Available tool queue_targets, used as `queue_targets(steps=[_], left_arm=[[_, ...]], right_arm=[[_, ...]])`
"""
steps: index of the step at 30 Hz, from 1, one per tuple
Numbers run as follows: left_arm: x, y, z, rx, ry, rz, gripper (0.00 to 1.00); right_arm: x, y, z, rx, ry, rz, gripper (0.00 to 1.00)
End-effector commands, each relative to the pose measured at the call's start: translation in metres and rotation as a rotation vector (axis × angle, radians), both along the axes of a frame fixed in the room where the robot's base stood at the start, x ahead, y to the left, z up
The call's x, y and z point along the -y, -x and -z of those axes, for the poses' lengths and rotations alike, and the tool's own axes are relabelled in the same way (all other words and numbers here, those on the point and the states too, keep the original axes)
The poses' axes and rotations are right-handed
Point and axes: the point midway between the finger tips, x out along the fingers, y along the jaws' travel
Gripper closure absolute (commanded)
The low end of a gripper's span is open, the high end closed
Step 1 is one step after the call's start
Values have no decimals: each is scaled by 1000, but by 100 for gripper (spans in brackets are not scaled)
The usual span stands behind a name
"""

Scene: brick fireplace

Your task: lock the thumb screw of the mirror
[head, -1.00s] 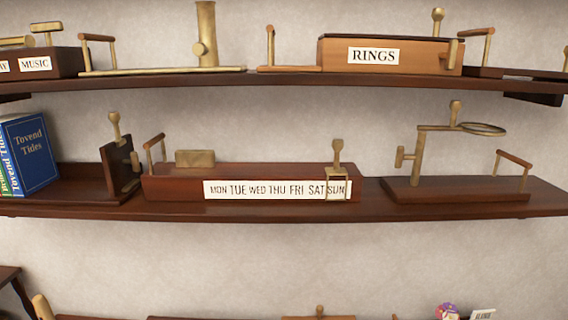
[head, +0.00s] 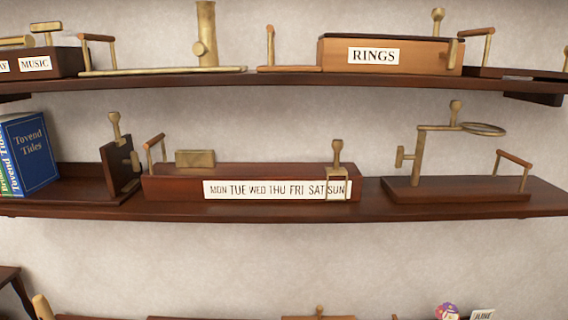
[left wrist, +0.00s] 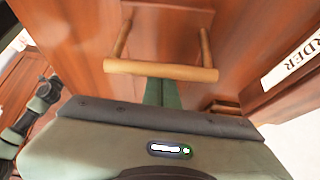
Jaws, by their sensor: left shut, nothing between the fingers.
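In the head view, a brass stand on a dark wooden base (head: 455,196) is at the right of the middle shelf. It carries a flat round brass-rimmed mirror (head: 483,129), seen nearly edge-on. A brass thumb screw (head: 401,157) sticks out to the left of the post, and another knob (head: 456,110) stands on top of the arm. Whether either is tight cannot be seen. My left gripper (left wrist: 165,92) shows only in the left wrist view, its green fingers shut and empty near a pale wooden handle, far from the mirror. My right gripper is not in view.
The middle shelf also holds a weekday slider box (head: 250,185) and books (head: 30,155). The upper shelf holds a RINGS box (head: 390,55). A reddish wooden surface with a handle (left wrist: 160,70) and a partly visible label (left wrist: 292,62) lies close before my left gripper.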

Motion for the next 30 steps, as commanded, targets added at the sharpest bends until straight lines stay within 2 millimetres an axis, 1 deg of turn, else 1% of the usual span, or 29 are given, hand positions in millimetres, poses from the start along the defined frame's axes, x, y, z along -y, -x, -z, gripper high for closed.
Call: queue_targets(steps=[8,30], left_arm=[[0,0,2,0,0,0,100],[0,0,17,-1,0,-1,100]], right_arm=[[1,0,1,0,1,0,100],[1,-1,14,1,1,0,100]])
